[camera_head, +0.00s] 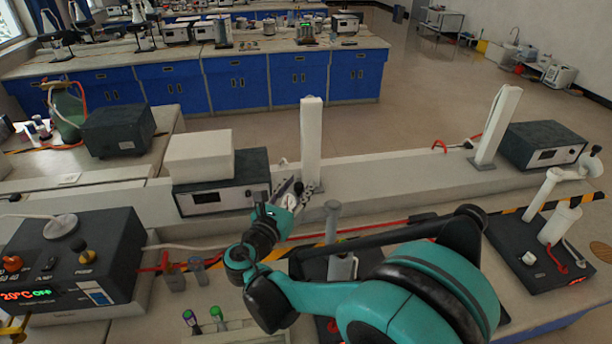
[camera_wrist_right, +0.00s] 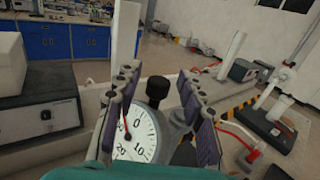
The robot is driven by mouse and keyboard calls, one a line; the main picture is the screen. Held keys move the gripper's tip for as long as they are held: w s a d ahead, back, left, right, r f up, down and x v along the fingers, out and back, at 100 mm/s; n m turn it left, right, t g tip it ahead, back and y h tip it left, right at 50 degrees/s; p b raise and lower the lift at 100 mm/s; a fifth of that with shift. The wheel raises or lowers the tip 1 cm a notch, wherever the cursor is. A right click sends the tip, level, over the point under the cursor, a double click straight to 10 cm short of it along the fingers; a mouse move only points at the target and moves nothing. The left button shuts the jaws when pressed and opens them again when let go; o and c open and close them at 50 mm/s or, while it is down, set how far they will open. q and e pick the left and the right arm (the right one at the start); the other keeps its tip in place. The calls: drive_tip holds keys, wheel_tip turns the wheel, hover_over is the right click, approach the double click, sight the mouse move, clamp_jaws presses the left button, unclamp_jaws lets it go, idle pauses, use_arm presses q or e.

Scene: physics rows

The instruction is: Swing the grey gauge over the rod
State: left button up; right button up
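A round gauge (camera_wrist_right: 135,140) with a white numbered face and a red needle shows in the right wrist view, with a black knob (camera_wrist_right: 157,88) at its upper right. My right gripper (camera_head: 292,190) reaches over the bench; in its wrist view the fingers (camera_wrist_right: 160,98) stand wide apart. The left finger overlaps the gauge face, and the gauge's left side is partly hidden. I cannot tell whether the fingers touch it. A grey upright rod (camera_head: 333,215) stands just right of the gripper in the head view, its lower part partly hidden by my arm. My left gripper is out of view.
A white block (camera_head: 200,155) on a dark instrument (camera_head: 225,195) stands left of the gripper. Tall white posts (camera_head: 311,140) rise behind it. A dark control box (camera_head: 75,260) is at left; another stand (camera_head: 540,250) is at right. A red hose (camera_head: 375,227) crosses the bench.

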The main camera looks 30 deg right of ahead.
drive_tip(key=x, duration=0.4)
drive_tip(key=shift+w+d, duration=0.25)
clamp_jaws()
